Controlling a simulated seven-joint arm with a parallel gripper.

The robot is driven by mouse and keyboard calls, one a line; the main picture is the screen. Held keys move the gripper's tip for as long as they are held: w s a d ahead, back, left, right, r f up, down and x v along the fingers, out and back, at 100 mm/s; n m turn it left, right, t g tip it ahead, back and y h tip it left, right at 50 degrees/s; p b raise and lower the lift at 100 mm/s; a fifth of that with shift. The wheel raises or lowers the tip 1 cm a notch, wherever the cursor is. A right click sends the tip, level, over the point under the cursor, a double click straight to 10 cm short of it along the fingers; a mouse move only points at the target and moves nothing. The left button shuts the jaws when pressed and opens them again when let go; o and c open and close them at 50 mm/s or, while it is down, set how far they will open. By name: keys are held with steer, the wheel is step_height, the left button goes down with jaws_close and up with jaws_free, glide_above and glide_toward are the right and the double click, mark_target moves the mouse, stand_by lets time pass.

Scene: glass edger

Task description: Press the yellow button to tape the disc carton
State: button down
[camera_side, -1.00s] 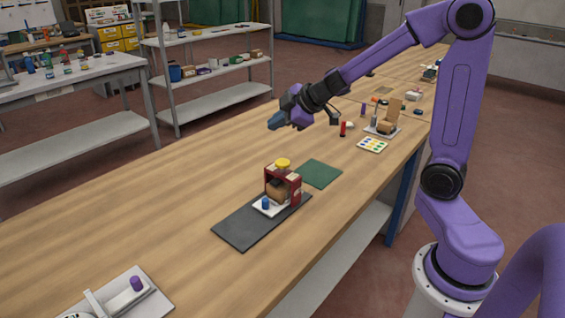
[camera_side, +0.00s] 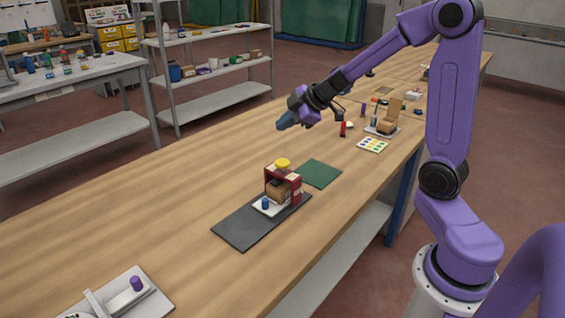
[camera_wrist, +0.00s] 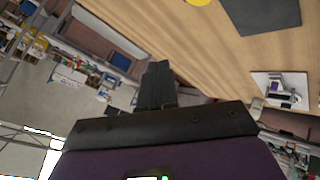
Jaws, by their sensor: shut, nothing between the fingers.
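The yellow button (camera_side: 283,162) sits on top of a small dark red taping frame (camera_side: 296,185) in the middle of the table. The brown disc carton (camera_side: 277,191) stands inside the frame on a white plate, next to a blue peg (camera_side: 265,202). In the wrist view, part of a yellow round (camera_wrist: 198,2), likely the button, shows at the top edge. My gripper (camera_side: 283,124) is shut and empty, in the air above and behind the frame, apart from the button. Its fingers (camera_wrist: 155,85) show closed together in the wrist view.
A dark grey mat (camera_side: 240,226) lies in front of the frame and a green mat (camera_side: 319,173) behind it. A red cylinder (camera_side: 343,129), a coloured-dot tray (camera_side: 372,145) and a brown-box stand (camera_side: 386,124) are farther back.

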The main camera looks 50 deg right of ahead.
glide_toward(279, 161)
steer(key=shift+w+a+f, duration=0.2)
steer(key=shift+w+f, duration=0.2)
steer(key=shift+w, duration=0.45)
steer(key=shift+w+a+f, duration=0.2)
steer(key=shift+w+f, duration=0.25)
steer(key=shift+w, duration=0.4)
steer(key=shift+w+a+f, duration=0.2)
steer(key=shift+w+f, duration=0.2)
steer(key=shift+w, duration=0.4)
steer(key=shift+f, duration=0.15)
stand_by(0.7)
steer(key=shift+f, duration=0.25)
steer(key=shift+f, duration=0.75)
stand_by(1.0)
steer(key=shift+r, duration=1.15)
steer(key=shift+r, duration=2.55)
